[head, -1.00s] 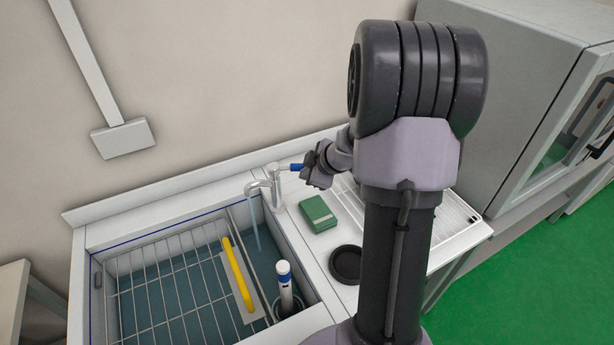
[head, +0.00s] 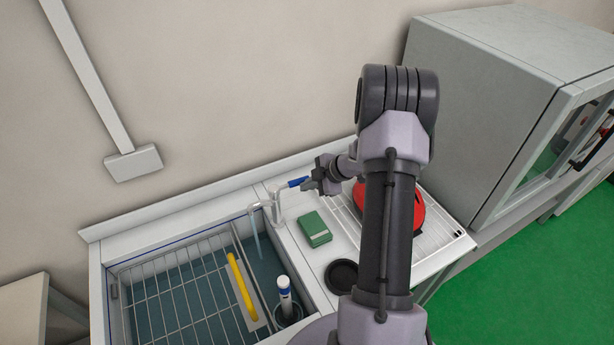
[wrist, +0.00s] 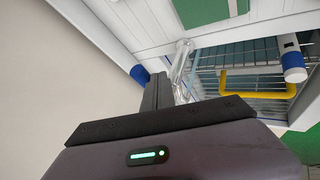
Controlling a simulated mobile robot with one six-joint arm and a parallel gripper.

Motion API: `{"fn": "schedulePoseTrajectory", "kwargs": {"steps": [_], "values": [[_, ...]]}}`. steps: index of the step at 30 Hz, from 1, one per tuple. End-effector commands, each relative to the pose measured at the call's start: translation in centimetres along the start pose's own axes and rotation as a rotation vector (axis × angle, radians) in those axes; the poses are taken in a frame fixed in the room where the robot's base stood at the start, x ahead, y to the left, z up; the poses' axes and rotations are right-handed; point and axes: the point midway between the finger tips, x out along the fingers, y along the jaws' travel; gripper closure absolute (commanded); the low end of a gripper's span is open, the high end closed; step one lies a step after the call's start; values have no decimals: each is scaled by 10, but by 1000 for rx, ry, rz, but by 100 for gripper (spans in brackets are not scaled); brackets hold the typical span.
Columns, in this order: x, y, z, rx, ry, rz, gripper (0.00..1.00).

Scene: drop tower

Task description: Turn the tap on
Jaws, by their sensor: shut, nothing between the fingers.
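A pale streak like running water hangs below the spout. Its blue lever (head: 297,182) points right. My gripper (head: 309,186) is shut and empty at the lever's outer end; I cannot tell whether they touch. In the wrist view the shut fingers (wrist: 157,92) lie beside the lever's blue end (wrist: 140,74), partly hiding it, and the tap body (wrist: 182,52) shows beyond.
A green box (head: 315,229) and a black round dish (head: 341,275) sit on the counter. A red object (head: 418,210) lies on the drying rack behind my arm. A grey cabinet stands right.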

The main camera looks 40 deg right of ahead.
Motion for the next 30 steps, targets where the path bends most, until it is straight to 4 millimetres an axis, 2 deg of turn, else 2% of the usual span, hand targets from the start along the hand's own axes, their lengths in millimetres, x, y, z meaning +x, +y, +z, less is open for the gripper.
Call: {"fn": "schedulePoseTrajectory", "kwargs": {"steps": [12,26,30], "values": [[5,12,4,-6,3,-4,100],[6,13,5,-5,2,-2,100],[11,11,-1,-6,4,-4,100]]}}
